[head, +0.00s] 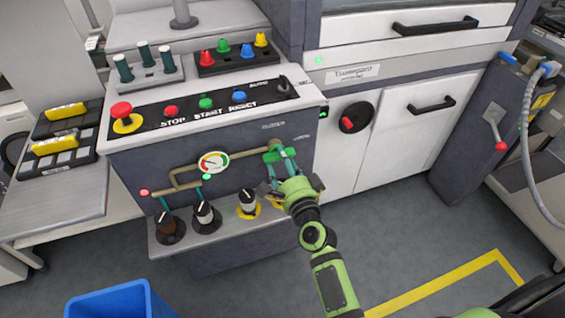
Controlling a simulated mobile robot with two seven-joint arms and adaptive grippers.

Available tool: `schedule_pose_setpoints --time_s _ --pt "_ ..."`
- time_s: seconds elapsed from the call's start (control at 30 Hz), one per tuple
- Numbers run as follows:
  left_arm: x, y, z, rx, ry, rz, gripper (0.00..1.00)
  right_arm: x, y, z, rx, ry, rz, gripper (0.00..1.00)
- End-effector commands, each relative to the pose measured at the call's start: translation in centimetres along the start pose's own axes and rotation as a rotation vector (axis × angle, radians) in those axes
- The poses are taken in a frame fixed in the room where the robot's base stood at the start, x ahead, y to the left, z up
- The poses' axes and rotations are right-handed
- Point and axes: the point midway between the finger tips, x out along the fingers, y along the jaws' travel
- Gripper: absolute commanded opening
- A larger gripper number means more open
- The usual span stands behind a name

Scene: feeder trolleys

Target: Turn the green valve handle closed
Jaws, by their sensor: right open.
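The green valve handle (279,154) sits at the right end of the brass pipe on the front of the grey machine. My right gripper (281,162) reaches up to it from below, with its teal fingers open and their tips close to the handle. The fingers partly cover the handle and the pipe end, so I cannot tell whether they touch it. My left gripper is not in view.
A round pressure gauge (214,162) stands on the pipe to the left. A button panel (205,104) lies above. A blue bin (120,302) stands at the front left.

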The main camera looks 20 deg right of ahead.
Motion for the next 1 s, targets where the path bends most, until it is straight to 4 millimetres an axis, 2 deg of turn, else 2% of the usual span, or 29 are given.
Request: schedule_pose_setpoints --time_s 0.07,0.17,0.2,0.67,1.0 --pt "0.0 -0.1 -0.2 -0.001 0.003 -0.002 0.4 0.0 0.0 0.0 0.0 0.0 0.0 0.52" --pt "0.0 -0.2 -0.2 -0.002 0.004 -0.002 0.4 0.0 0.0 0.0 0.0 0.0 0.0 0.16" --pt "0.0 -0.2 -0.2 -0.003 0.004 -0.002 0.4 0.0 0.0 0.0 0.0 0.0 0.0 0.0" --pt "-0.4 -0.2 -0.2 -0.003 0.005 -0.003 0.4 0.0 0.0 0.0 -0.052 -0.002 0.002 0.0" --pt "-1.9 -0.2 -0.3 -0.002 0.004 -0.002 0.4 0.0 -0.3 -0.1 -0.294 -0.004 0.001 0.0"
